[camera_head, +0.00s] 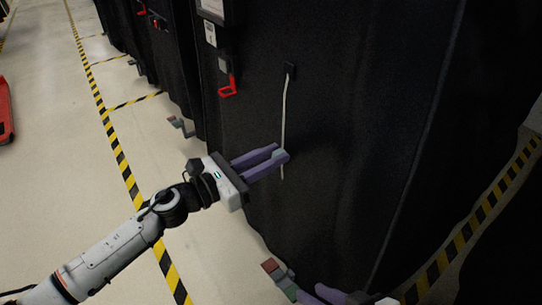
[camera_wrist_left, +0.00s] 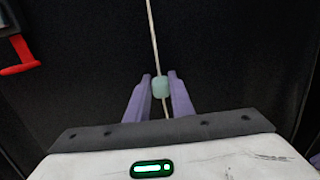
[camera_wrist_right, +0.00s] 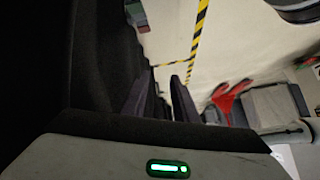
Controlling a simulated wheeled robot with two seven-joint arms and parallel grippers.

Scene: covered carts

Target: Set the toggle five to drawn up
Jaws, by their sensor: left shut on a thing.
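A pale cord (camera_head: 284,105) hangs from a small black fitting (camera_head: 290,70) on the dark cover (camera_head: 340,110). A pale green toggle (camera_wrist_left: 160,87) sits on the cord, low down and near its lower end. My left gripper (camera_head: 283,155) is shut on this toggle, with a finger on each side; the cord shows above and below it. No number is readable on the toggle. My right gripper (camera_wrist_right: 161,76) is open with nothing visible between its fingers; it shows only partly at the bottom edge of the head view (camera_head: 325,293).
A red hook-shaped part (camera_head: 228,88) sticks out left of the cord. A caster-like part (camera_head: 278,272) is low by the cover, near my right gripper. More covered carts stand at the upper left. Yellow-black tape (camera_head: 122,165) marks the open floor.

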